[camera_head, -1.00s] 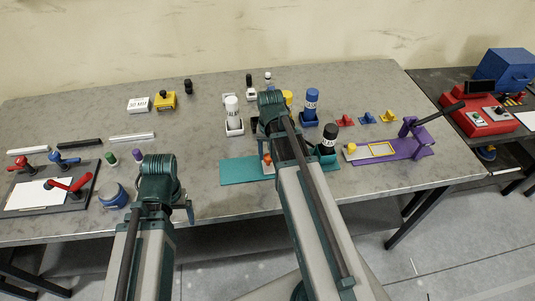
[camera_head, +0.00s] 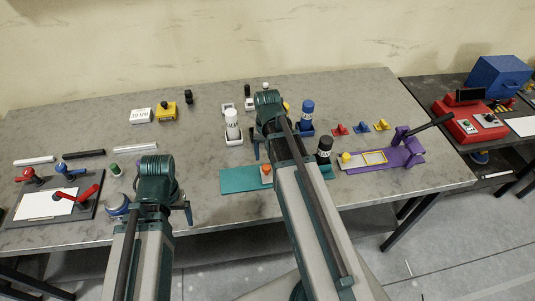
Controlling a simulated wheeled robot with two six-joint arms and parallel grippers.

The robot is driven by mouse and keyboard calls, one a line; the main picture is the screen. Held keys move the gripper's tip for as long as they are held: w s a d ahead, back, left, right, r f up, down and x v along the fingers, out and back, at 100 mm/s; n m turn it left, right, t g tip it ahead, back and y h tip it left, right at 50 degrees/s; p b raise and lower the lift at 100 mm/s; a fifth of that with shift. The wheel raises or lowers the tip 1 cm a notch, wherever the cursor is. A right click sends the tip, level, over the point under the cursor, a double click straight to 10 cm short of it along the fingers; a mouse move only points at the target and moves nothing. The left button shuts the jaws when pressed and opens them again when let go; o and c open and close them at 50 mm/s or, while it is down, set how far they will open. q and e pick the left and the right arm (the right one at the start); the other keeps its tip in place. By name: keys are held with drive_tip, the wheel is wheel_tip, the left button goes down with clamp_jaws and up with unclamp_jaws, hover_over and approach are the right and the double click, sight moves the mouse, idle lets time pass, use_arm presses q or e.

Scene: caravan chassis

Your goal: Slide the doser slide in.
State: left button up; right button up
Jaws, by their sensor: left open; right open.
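A teal plate (camera_head: 240,181) lies near the table's front middle, with an orange knob (camera_head: 267,170) at its right part. A teal holder (camera_head: 328,171) with a black-labelled bottle (camera_head: 324,148) stands to its right. My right arm crosses between them and hides the middle, so I cannot tell how far the slide sits in. My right gripper (camera_head: 256,150) is open, mostly hidden behind its own wrist, and appears above and behind the teal plate. My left gripper (camera_head: 188,213) is open near the front edge, left of the plate, mostly hidden by its wrist.
White (camera_head: 232,125) and blue (camera_head: 307,115) bottles stand behind. A purple lever fixture (camera_head: 395,157) with a yellow frame is at right.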

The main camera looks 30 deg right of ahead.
sight(267, 167)
use_arm(q)
wheel_tip(267, 167, up, 8)
drive_tip(key=p, duration=0.6)
drive_tip(key=shift+p, duration=0.4)
use_arm(e)
wheel_tip(267, 167, up, 8)
use_arm(q)
wheel_tip(267, 167, down, 9)
drive_tip(key=b, duration=0.9)
use_arm(e)
drive_tip(key=s+a+f+n, duration=0.3)
drive_tip(key=a, duration=0.4)
drive_tip(key=s+a+f+n, duration=0.2)
drive_tip(key=s+a+n, duration=0.1)
drive_tip(key=a, duration=0.4)
drive_tip(key=s+a+f+n+h, duration=0.1)
drive_tip(key=s+a+f+n, duration=0.2)
drive_tip(key=a, duration=0.4)
drive_tip(key=shift+s+a+f, duration=0.35)
drive_tip(key=shift+s+a, duration=0.05)
drive_tip(key=shift+s, duration=0.25)
